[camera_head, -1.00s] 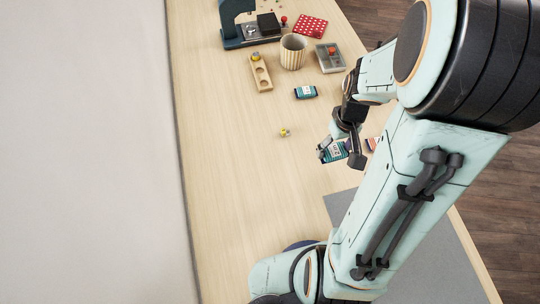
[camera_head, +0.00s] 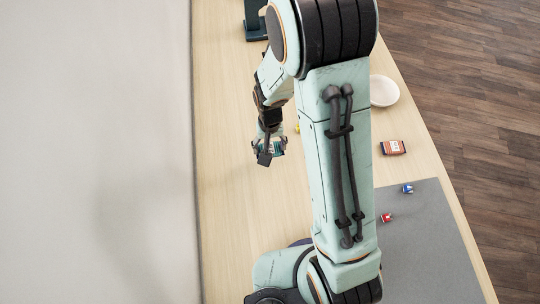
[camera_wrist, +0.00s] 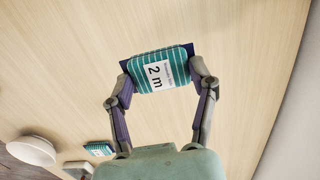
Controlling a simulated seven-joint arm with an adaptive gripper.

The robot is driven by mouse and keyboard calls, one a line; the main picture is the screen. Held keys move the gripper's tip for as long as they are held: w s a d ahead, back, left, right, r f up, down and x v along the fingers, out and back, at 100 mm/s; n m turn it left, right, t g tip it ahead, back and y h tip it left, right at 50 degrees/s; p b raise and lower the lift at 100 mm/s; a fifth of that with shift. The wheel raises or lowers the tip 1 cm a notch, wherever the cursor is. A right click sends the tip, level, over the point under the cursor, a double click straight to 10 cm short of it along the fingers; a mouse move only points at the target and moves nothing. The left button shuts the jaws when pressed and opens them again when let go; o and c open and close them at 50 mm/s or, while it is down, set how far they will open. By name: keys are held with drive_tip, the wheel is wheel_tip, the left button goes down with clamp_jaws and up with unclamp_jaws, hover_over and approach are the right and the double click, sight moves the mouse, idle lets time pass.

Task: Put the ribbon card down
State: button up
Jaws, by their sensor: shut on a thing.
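The ribbon card (camera_wrist: 163,70) is teal striped with a white label reading "2 m" and a dark backing. My gripper (camera_wrist: 164,84) is shut on it, one finger at each side edge. In the head view the card (camera_head: 279,148) shows partly between the fingers of my gripper (camera_head: 268,152), over the left part of the wooden table (camera_head: 230,220). I cannot tell whether it touches the wood. A second teal card (camera_wrist: 98,148) lies on the table at the lower left of the wrist view.
Bare wood surrounds the held card. A white bowl (camera_head: 384,90), an orange-brown card (camera_head: 392,147) and a grey mat (camera_head: 430,250) with a blue item (camera_head: 407,188) and a red item (camera_head: 387,217) lie to the right. A dark machine (camera_head: 255,22) stands at the back. My arm hides the middle.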

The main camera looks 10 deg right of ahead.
sight(270, 148)
drive_tip(key=shift+f, duration=2.7)
drive_tip(key=shift+f, duration=0.15)
drive_tip(key=o, duration=1.1)
wheel_tip(270, 148, up, 12)
drive_tip(key=shift+d+r, duration=0.1)
drive_tip(key=shift+r, duration=0.1)
drive_tip(key=s+d+r, duration=0.1)
drive_tip(key=s+r, duration=0.5)
drive_tip(key=s, duration=0.2)
drive_tip(key=s+d+r+n, duration=0.1)
drive_tip(key=s+r, duration=0.4)
drive_tip(key=s, duration=0.4)
drive_tip(key=shift+s+d+r+y, duration=0.2)
drive_tip(key=shift+d+r+y, duration=0.2)
